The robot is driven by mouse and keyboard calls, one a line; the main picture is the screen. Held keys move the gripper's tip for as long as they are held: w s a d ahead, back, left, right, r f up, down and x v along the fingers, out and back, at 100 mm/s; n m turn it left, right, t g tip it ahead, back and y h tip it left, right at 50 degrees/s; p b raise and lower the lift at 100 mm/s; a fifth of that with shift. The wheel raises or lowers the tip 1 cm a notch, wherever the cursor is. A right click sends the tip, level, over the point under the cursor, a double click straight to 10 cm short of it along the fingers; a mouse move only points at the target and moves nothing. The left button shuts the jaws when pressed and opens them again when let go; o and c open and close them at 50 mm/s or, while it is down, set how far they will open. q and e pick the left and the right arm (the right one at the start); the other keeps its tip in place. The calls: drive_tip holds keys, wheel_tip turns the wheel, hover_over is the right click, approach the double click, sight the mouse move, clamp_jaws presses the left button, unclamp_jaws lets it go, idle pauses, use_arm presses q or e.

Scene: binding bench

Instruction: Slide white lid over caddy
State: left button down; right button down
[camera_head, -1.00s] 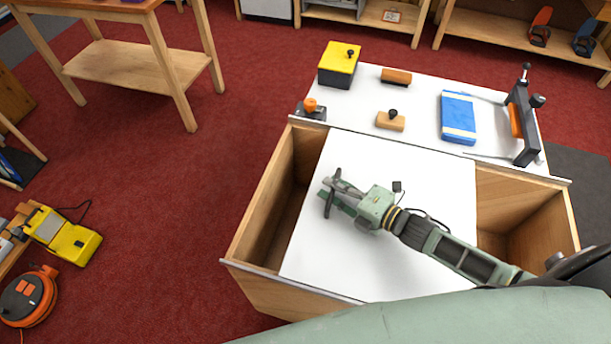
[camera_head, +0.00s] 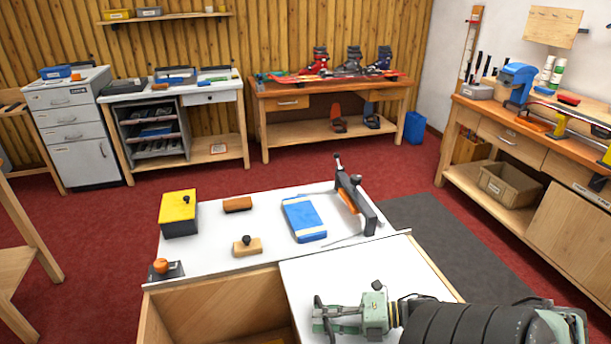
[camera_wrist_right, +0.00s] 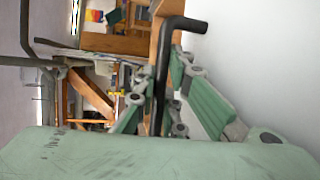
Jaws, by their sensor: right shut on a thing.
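The white lid (camera_head: 365,268) lies flat over the right part of the wooden caddy (camera_head: 215,305). The caddy's left part is open and shows a bare wooden inside. The lower part of the caddy is cut off by the frame. My right gripper (camera_head: 326,318) is low over the lid, near its left side. In the right wrist view its green fingers are shut around a black bar handle (camera_wrist_right: 164,75), with the white lid surface (camera_wrist_right: 260,60) beside it. My left gripper is not in view.
The white top behind the caddy holds a yellow-lidded box (camera_head: 178,214), a blue block (camera_head: 304,219), a wooden block with a black knob (camera_head: 247,246), an orange-knobbed tool (camera_head: 162,268) and a black clamp frame (camera_head: 357,200).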

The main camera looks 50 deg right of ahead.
drive_tip(key=shift+s+d, duration=0.15)
drive_tip(key=shift+d, duration=0.2)
drive_tip(key=c, duration=1.8)
unclamp_jaws()
drive_tip(key=v, duration=1.2)
